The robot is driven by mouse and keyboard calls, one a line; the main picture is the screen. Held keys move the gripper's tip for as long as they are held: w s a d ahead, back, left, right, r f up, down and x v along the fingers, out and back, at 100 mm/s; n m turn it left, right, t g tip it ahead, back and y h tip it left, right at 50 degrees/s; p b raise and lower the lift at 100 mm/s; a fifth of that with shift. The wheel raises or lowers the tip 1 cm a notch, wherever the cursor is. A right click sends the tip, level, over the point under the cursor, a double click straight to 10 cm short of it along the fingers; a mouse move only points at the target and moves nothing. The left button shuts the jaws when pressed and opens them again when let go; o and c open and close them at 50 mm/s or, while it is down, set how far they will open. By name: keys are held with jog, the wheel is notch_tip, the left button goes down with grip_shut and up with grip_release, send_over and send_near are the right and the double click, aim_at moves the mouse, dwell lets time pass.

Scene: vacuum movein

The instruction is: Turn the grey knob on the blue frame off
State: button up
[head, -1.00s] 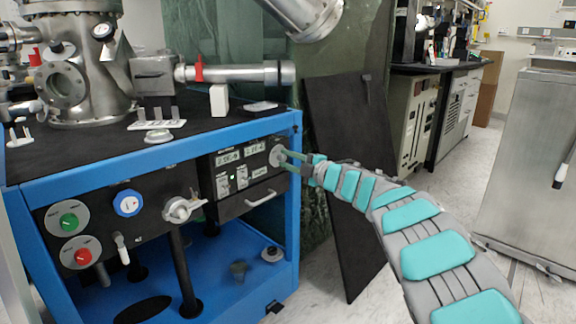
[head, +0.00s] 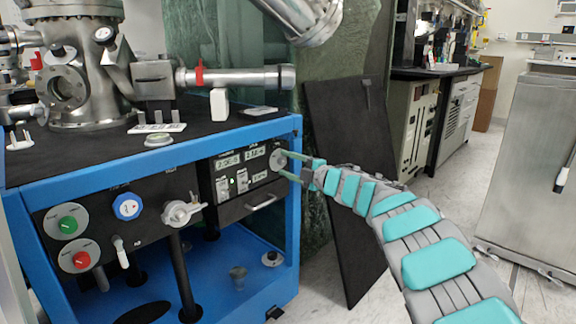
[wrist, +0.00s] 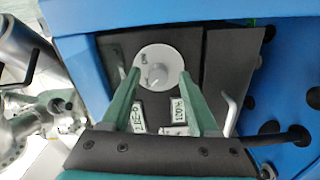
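The grey knob (head: 278,160) is a round dial on the black panel at the right end of the blue frame (head: 245,136). My gripper (head: 281,163) is open. Its two green fingers point at the panel, one on each side of the knob's lower part in the wrist view. I cannot tell whether the fingertips touch the knob or stop short of it.
Digital displays (head: 228,160) sit left of the knob, above a drawer handle (head: 261,201). A grey valve handle (head: 182,212), a blue dial (head: 127,206), and green and red buttons lie further left. A dark board (head: 345,180) leans behind my arm. Open floor lies to the right.

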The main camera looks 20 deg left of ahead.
jog(key=shift+d, duration=0.1)
jog(key=v, duration=0.7)
jog(key=shift+s+d, duration=0.15)
jog(key=shift+d, duration=0.15)
dwell(0.3)
